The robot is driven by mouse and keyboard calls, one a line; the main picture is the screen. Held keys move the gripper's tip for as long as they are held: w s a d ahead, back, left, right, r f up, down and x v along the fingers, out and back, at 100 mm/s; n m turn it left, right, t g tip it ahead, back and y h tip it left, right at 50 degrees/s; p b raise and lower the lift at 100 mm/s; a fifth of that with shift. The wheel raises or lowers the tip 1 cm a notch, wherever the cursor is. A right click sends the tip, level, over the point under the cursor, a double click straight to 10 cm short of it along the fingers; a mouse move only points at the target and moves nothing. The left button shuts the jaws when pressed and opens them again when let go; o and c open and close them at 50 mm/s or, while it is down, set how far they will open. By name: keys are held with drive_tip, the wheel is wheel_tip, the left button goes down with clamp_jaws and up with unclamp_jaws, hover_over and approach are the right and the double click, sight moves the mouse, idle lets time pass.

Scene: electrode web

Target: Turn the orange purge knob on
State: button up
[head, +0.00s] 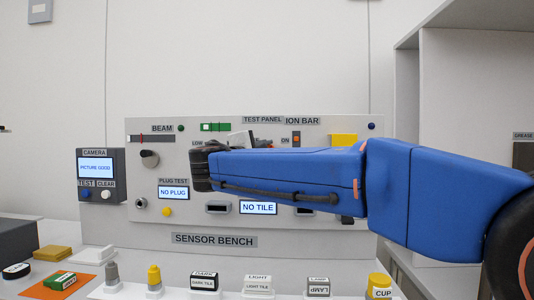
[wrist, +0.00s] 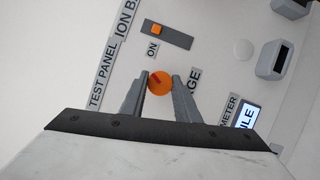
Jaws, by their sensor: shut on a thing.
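The round orange purge knob (wrist: 160,87) is on the white panel in the wrist view, with a darker red mark on its face. My gripper (wrist: 161,76) has one grey finger on each side of the knob and is shut on it. The label beside the knob is partly covered by a finger, and only its end "GE" shows. In the head view my blue arm reaches across the panel and hides the knob and the fingertips.
The sensor bench panel (head: 155,231) stands upright against the wall. An orange switch (wrist: 157,29) labelled ON sits near the knob. A NO TILE screen (head: 258,208) is below my arm. Tiles, plugs and a yellow cup (head: 379,281) line the bench front.

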drive_tip(key=shift+m+g, duration=0.5)
drive_tip(key=shift+m, duration=0.6)
drive_tip(key=o, duration=1)
drive_tip(key=shift+o, duration=0.2)
drive_tip(key=shift+s, duration=0.1)
drive_tip(key=v, duration=1.7)
drive_tip(key=shift+s+r, duration=0.15)
